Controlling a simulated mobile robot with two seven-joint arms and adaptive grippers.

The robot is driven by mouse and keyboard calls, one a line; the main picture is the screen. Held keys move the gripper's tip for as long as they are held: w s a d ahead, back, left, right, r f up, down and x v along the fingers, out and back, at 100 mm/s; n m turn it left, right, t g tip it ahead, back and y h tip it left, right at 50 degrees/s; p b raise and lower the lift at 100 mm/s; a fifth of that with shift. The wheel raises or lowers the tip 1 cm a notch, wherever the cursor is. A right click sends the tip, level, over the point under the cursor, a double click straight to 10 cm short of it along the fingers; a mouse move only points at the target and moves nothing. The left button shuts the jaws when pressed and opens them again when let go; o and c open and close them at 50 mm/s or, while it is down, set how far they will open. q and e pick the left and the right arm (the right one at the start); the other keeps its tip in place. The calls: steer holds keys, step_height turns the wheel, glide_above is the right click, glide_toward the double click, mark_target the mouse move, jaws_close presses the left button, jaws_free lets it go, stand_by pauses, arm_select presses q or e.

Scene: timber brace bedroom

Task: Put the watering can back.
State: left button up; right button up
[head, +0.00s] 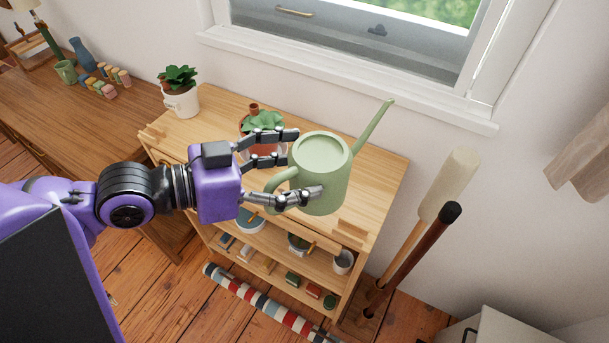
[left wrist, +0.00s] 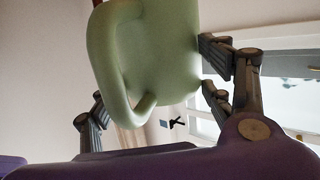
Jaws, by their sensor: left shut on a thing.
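The light green watering can (head: 318,172) is in the head view, upright, with its spout pointing up to the right. My left gripper (head: 308,165) has its fingers on either side of the can and is shut on it near the handle. The can is over the right part of the wooden shelf unit's top (head: 378,172); I cannot tell whether its base touches the wood. In the left wrist view the can's handle and body (left wrist: 165,50) fill the upper middle, between the fingers. My right gripper is not in view.
A potted plant (head: 263,122) in a terracotta pot stands just left of the can. Another plant in a white pot (head: 181,98) is at the back left. Long-handled tools (head: 420,240) stand right of the shelf. The window sill (head: 350,80) runs behind.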

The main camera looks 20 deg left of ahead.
arm_select(q)
steer(key=w+f+b, duration=0.2)
steer(key=w, duration=0.1)
steer(key=shift+w+f+b, duration=0.2)
steer(key=shift+f+b, duration=0.05)
steer(key=shift+b, duration=0.05)
steer(key=w, duration=0.3)
steer(key=shift+w+a+f, duration=0.1)
steer(key=shift+f, duration=0.1)
steer(key=w+f+b, duration=0.1)
steer(key=f, duration=0.2)
steer(key=w+f, duration=0.2)
steer(key=w+f+b, duration=0.1)
steer(key=f, duration=0.2)
steer(key=shift+w+a+f+b, duration=0.1)
steer(key=shift+w+f+b, duration=0.2)
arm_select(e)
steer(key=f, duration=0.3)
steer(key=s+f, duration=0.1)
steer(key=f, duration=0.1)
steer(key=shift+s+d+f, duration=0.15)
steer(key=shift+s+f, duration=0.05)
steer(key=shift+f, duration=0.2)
